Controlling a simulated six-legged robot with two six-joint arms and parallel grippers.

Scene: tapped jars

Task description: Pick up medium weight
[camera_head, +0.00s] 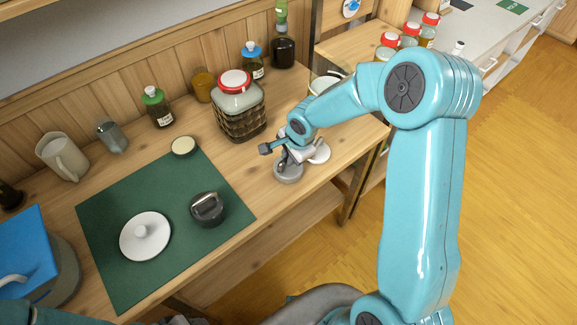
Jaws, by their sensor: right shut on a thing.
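My right gripper (283,161) reaches down at the right part of the wooden table, shut on the upright part of a round grey weight (289,175). The weight's base shows below the fingers; I cannot tell whether it touches the table. A dark weight with a handle (207,210) stands on the green mat (108,268). My left gripper is not in view; only a bit of teal arm shows at the lower left.
A white lid (145,238) lies on the mat. A large red-lidded jar (238,106) stands left of my right gripper, with bottles behind. A white round piece (320,153) is just right of the gripper. A pitcher (62,158) stands far left.

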